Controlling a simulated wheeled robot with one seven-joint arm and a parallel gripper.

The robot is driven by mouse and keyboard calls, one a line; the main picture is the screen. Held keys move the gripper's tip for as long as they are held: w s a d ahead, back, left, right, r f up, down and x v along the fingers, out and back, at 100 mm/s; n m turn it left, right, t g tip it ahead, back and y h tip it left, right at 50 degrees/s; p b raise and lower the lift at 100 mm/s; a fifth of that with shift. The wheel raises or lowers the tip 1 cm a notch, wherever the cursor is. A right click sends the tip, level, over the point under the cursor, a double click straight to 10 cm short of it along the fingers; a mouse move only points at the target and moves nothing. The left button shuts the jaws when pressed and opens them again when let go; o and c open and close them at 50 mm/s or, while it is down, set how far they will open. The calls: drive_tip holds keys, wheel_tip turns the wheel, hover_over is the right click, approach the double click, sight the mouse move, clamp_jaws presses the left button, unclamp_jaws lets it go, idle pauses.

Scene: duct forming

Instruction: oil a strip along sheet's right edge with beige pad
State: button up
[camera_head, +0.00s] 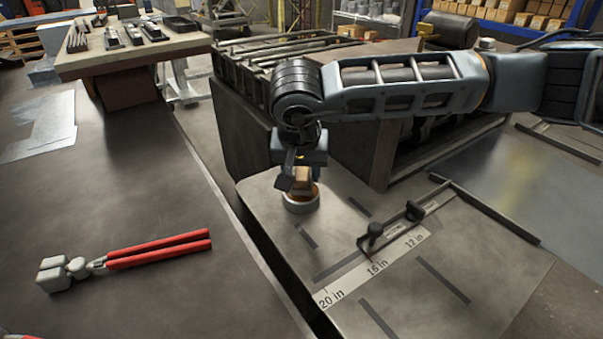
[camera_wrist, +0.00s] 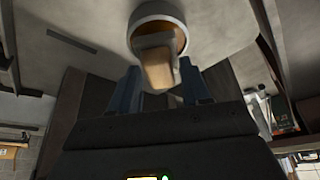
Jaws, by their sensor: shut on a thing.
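My gripper (camera_head: 296,184) points down over the far left part of the grey bench plate and is shut on the beige pad (camera_head: 303,181). In the wrist view the pad (camera_wrist: 158,72) sits between the two fingers, its far end at the mouth of a round dish (camera_wrist: 149,10). In the head view the dish (camera_head: 301,207) stands on the plate, with an orange-brown inside. I cannot tell whether the pad touches the dish's bottom. A flat shiny metal sheet (camera_head: 530,185) lies at the right. Another pale, patchy sheet (camera_head: 40,127) lies on the left table.
A plate (camera_head: 470,290) carries a ruler strip (camera_head: 375,268) with inch marks, dark slots and a black-knobbed bar (camera_head: 400,228). Red-handled pliers (camera_head: 125,262) lie on the dark left table (camera_head: 150,185). A gap separates table and plate. A dark machine (camera_head: 245,125) stands behind the plate.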

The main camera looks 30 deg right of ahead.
sight(301, 175)
drive_tip(key=shift+r+p, duration=0.75)
drive_tip(key=shift+r, duration=1.95)
